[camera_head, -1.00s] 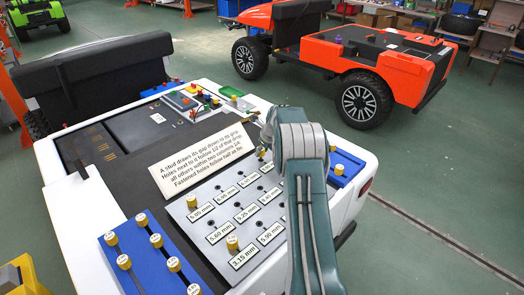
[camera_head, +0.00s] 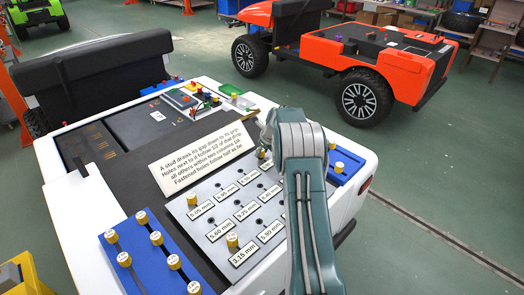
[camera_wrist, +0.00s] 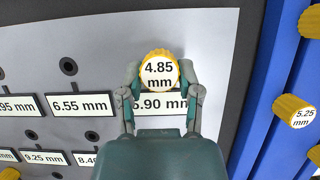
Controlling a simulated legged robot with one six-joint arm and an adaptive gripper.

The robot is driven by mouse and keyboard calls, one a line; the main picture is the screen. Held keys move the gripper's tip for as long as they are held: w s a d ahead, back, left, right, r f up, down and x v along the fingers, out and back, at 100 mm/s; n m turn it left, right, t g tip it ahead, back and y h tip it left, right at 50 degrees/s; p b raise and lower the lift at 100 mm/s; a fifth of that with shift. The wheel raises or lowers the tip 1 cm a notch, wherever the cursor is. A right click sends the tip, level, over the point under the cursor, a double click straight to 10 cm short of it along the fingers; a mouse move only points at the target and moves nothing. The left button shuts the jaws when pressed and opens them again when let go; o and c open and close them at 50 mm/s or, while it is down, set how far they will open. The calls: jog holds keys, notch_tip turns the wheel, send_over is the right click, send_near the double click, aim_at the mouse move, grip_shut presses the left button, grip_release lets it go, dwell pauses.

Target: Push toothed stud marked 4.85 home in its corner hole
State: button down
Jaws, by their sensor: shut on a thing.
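The toothed stud marked 4.85 mm (camera_wrist: 159,70) has a yellow toothed rim and a white top. In the wrist view it stands near a corner of the grey plate (camera_wrist: 105,25), above a label ending in .90 mm (camera_wrist: 160,105). My gripper (camera_wrist: 160,82) is shut on it, one finger on each side. The stud's head hides its hole and shank, so I cannot tell how deep it sits. The plate (camera_head: 210,236) shows there with rows of labelled holes.
Other yellow studs stand on the plate at 5.05 mm (camera_head: 192,199) and 3.15 mm (camera_head: 232,241). A blue rack (camera_head: 113,262) with several studs lies at the left. Another blue rack (camera_wrist: 270,110) lies right of the plate. A printed sign (camera_head: 205,160) stands behind the plate.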

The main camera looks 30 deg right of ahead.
jog(key=shift+f, duration=0.7)
jog(key=shift+c, duration=1)
grip_release()
jog(key=v, duration=1.2)
jog(key=shift+w, duration=0.1)
